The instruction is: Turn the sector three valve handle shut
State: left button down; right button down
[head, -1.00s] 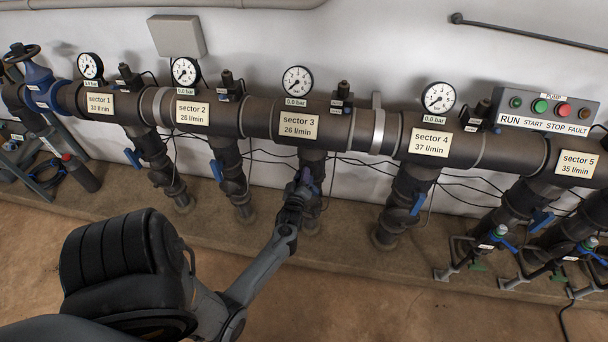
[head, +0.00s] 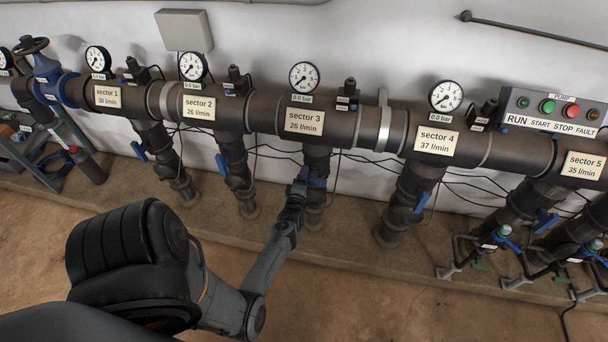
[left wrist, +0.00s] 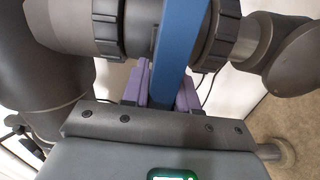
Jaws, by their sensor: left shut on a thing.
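The sector three valve sits on the dark pipe (head: 314,158) that drops below the "sector 3" label (head: 304,122). My left gripper (head: 302,175) reaches this valve from the front. A short piece of its blue handle (head: 318,182) shows just right of the fingertips. In the left wrist view, the blue handle (left wrist: 181,45) runs upright between my purple fingers (left wrist: 160,92), which are shut on it. There the handle lies crosswise over the dark pipe fittings (left wrist: 222,38). The handle's far end is out of that frame. My right gripper is not in view.
Neighbouring drop pipes carry blue handles for sector 2 (head: 221,163) and sector 4 (head: 421,201). A pump panel (head: 553,112) hangs at the right. Thin black cables run behind the pipes. The brown floor in front is clear.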

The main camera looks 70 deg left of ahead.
pick_arm(q)
jog(key=shift+f+n, duration=0.1)
jog(key=shift+n, duration=0.2)
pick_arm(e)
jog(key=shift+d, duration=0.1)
pick_arm(q)
jog(key=c, duration=1)
grip_release()
jog(key=shift+o, duration=0.2)
